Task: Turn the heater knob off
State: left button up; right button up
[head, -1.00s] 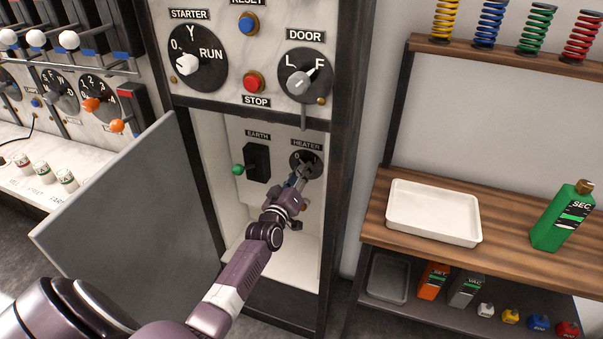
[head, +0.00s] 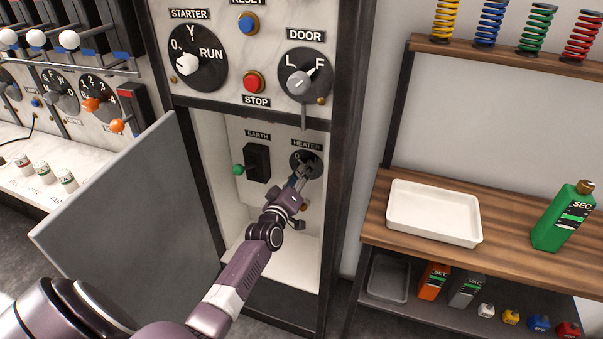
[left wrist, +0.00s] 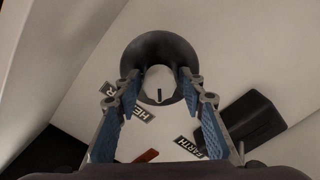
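The heater dial (head: 299,170) is a dark round disc under the HEATER label (head: 307,144), inside the open lower bay of the cabinet. It also shows in the left wrist view (left wrist: 160,43), with a pale knob (left wrist: 161,78) bearing a dark mark at its middle. My left gripper (head: 308,169) reaches into the bay and hides part of the dial. In the left wrist view its two blue-padded fingers stand apart, one on each side of the knob; whether they touch it is unclear. My right gripper is out of view.
The EARTH switch (head: 258,163) with its green-tipped lever (head: 238,170) is left of the dial. The grey cabinet door (head: 130,215) stands open at left. The STARTER dial (head: 198,60) and DOOR dial (head: 305,75) are above. A shelf with a white tray (head: 432,213) stands right.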

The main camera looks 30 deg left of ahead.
pick_arm(q)
jog(key=shift+o, duration=0.4)
jog(key=v, duration=1.2)
jog(key=s+d+f+m+g+h, duration=0.1)
jog(key=s+d+f+m+g, duration=0.25)
jog(key=f, duration=0.85)
jog(key=s+d+f+m+g+h, duration=0.15)
jog(key=s+d+f, duration=0.35)
jog(key=f, duration=0.6)
jog(key=s+d+f+m+g+h, duration=0.1)
jog(key=s+d+f+m+g, duration=0.3)
jog(key=f, duration=0.8)
jog(key=s+d+f+m+g, duration=0.1)
jog(key=s+f, duration=0.5)
jog(key=s, duration=0.6)
jog(key=s+d+f+m+g, duration=0.2)
jog(key=s+f+g, duration=0.2)
jog(key=s, duration=0.8)
jog(key=s+d+f+m+g, duration=0.1)
jog(key=s+f+m+g, duration=0.1)
jog(key=s+f, duration=0.6)
jog(key=s, duration=0.4)
jog(key=shift+s+d+g, duration=0.15)
jog(key=shift+s+g, duration=0.15)
jog(key=shift+f+h, duration=0.1)
jog(key=shift+h, duration=0.15)
jog(key=shift+c, duration=0.6)
